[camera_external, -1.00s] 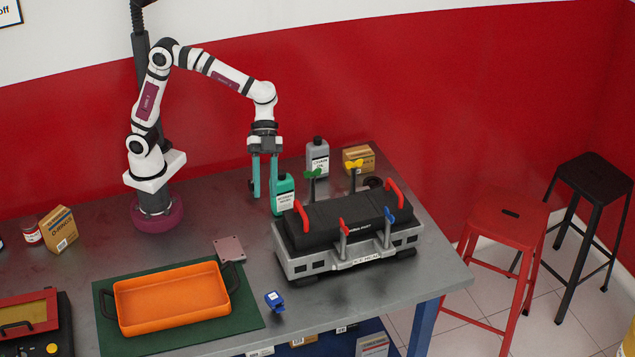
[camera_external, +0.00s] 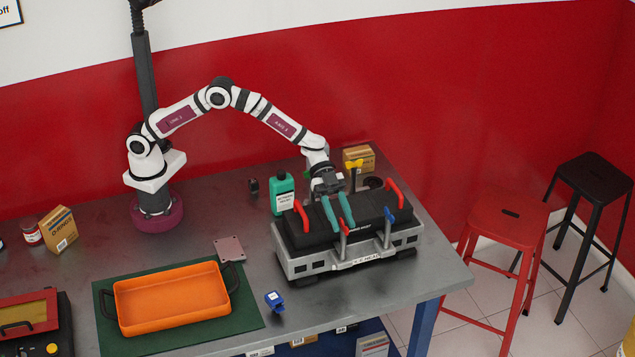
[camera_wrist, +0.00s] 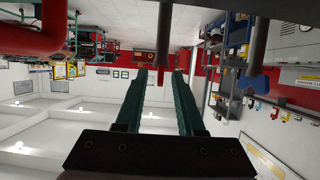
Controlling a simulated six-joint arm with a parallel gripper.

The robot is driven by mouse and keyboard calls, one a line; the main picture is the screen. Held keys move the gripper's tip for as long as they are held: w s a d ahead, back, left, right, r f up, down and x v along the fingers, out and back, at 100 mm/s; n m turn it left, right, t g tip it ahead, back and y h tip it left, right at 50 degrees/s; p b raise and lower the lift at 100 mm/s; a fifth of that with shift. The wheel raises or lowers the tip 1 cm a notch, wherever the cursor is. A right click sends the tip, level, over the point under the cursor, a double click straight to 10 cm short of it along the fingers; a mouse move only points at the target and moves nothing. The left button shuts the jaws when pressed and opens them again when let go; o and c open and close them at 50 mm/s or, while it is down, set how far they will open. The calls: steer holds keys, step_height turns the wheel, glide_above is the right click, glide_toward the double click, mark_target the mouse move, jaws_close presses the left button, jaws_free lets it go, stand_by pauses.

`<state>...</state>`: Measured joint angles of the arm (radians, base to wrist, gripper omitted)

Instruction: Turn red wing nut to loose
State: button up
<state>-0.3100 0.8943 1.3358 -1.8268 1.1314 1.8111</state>
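The red wing nut (camera_external: 344,227) stands on a post at the front of the black engine trainer (camera_external: 293,235), left of the blue wing nut (camera_external: 389,214). My gripper (camera_external: 342,224) reaches down over the trainer with its teal fingers apart. Its fingertips are close to the red wing nut, one on either side in the picture; contact cannot be told. In the wrist view, which looks upside down, the open fingers (camera_wrist: 160,76) point toward a dark red piece (camera_wrist: 163,35), likely the same nut.
Red handles (camera_external: 302,216) and (camera_external: 394,193) rise at both ends of the trainer. A yellow wing nut (camera_external: 354,164) stands behind, near a cardboard box (camera_external: 362,156). A green bottle (camera_external: 284,192) is at the left. An orange tray (camera_external: 172,298) lies front left.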

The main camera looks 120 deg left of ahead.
jaws_close()
steer(key=shift+s+d+n+t+y, duration=0.1)
steer(key=shift+d+n+t+y, duration=0.1)
steer(key=shift+n+t+y, duration=0.7)
steer(key=shift+n+y, duration=0.6)
jaws_free()
